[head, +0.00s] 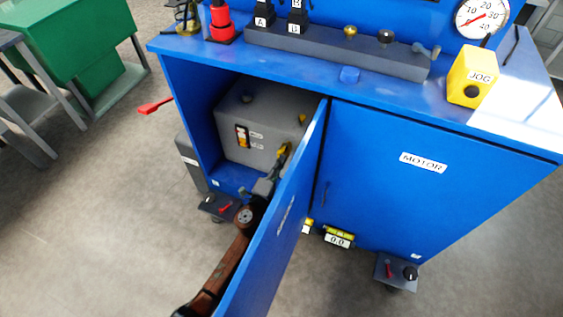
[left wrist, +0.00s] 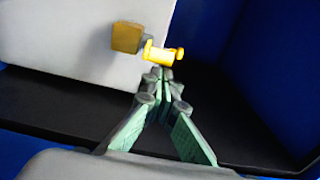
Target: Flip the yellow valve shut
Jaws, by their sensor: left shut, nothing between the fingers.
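The yellow valve (head: 284,151) is on the front right of a grey box (head: 232,133) inside the open blue cabinet. In the left wrist view its yellow handle (left wrist: 164,54) lies crosswise, beside a brass-coloured block (left wrist: 127,38) on the grey box wall. My left gripper (head: 277,168) reaches into the cabinet just below the valve, with its fingers shut and empty. In the left wrist view the fingertips (left wrist: 160,74) are right at the lower edge of the handle; I cannot tell whether they touch it. My right gripper is not in view.
The open blue door (head: 270,240) stands close along the right of my left arm. The closed door marked MOTOR (head: 380,165) is to its right. A red lever (head: 154,106) sticks out at the cabinet's left. The bench top holds a yellow JOG box (head: 471,76).

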